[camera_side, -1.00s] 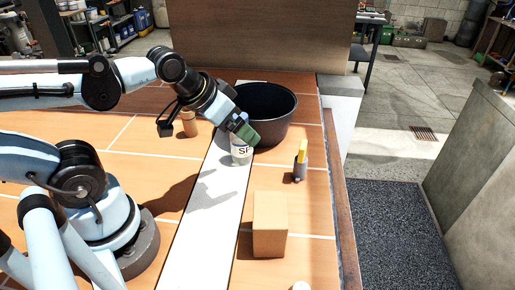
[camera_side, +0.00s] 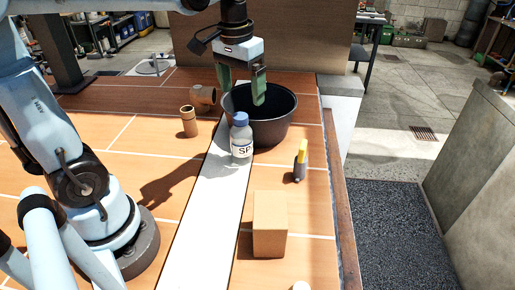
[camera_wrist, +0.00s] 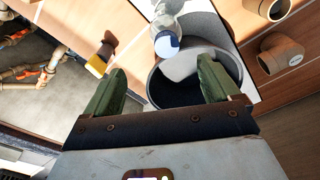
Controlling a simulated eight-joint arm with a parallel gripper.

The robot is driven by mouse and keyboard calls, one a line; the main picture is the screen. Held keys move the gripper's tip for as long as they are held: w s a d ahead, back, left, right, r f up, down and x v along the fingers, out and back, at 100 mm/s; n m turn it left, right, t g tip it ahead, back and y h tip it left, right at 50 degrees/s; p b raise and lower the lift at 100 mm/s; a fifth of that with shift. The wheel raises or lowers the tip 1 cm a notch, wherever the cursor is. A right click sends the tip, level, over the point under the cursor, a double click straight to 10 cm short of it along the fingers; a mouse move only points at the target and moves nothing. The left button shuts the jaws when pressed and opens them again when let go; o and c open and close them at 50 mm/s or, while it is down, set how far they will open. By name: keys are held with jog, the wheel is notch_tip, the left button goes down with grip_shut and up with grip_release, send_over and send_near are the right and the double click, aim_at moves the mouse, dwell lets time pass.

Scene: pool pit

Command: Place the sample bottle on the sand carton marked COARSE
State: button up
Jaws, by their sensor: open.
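The bottle with a white body and blue cap (camera_side: 241,146), lettered "SP", stands upright on the pale strip in front of the black bucket. Its cap also shows at the top of the wrist view (camera_wrist: 167,45). A plain brown carton (camera_side: 269,224) stands nearer the camera, right of the strip; no COARSE marking is visible on the faces I see. My gripper (camera_side: 242,92) is open and empty, raised above and behind the bottle, over the bucket. In the wrist view the bucket lies between and beyond its green fingers (camera_wrist: 163,80).
The black bucket (camera_side: 278,128) is close behind the bottle. A yellow-and-grey tool (camera_side: 300,162) stands to the right. A brown cylinder (camera_side: 189,121) and a pipe elbow (camera_side: 204,97) are at left. The bench's right edge (camera_side: 343,225) drops to a dark mat.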

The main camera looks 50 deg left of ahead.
aim_at(242, 126)
jog(key=shift+w+a+r+g, duration=0.1)
jog(key=shift+w+a+g, duration=0.25)
jog(key=shift+a+g, duration=0.05)
jog(key=shift+f, duration=0.2)
notch_tip(242, 126, down, 6)
jog(key=shift+f, duration=0.2)
jog(key=shift+s+a+f, duration=0.1)
jog(key=shift+f, duration=1.25)
jog(key=shift+a+f, duration=0.1)
jog(key=shift+f, duration=1.2)
jog(key=c, duration=1.3)
jog(key=shift+r, duration=0.15)
